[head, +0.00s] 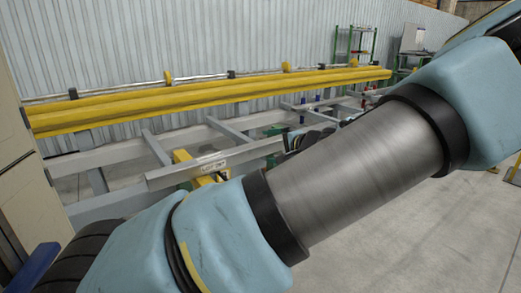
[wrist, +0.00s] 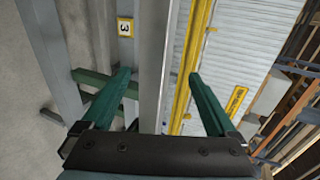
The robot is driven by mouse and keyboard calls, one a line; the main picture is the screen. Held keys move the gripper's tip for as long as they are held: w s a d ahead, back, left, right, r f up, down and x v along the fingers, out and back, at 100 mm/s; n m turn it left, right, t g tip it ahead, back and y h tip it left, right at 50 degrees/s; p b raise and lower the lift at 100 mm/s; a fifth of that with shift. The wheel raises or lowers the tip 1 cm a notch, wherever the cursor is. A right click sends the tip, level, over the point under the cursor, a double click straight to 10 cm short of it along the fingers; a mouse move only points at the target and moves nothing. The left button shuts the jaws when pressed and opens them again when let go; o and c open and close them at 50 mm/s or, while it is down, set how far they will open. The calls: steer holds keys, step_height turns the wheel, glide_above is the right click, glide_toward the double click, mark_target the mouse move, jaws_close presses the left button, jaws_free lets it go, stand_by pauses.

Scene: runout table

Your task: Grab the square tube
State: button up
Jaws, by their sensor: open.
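A long grey square tube (head: 225,160) lies along the near side of the runout table in the head view. Its right part is hidden behind my arm. In the wrist view the tube (wrist: 152,65) runs up the picture between the two green fingers of my gripper (wrist: 158,77). The fingers are wide apart, with a gap to the tube on each side in the picture. Whether they reach down past its sides I cannot tell. In the head view only a small dark part of my gripper (head: 300,142) shows behind my arm.
Grey crossbars (head: 157,148) of the runout table lie behind the tube. A long yellow beam (head: 200,97) runs along its back, before a corrugated wall (head: 190,40). A yellow plate marked 3 (wrist: 125,27) is left of the tube. Green shelving (head: 362,42) stands far back.

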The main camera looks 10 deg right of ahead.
mark_target(261, 148)
steer(key=x, duration=0.4)
steer(key=shift+w+a+f, duration=0.1)
steer(key=shift+w+f, duration=0.1)
steer(key=shift+f, duration=0.1)
jaws_close()
stand_by(0.5)
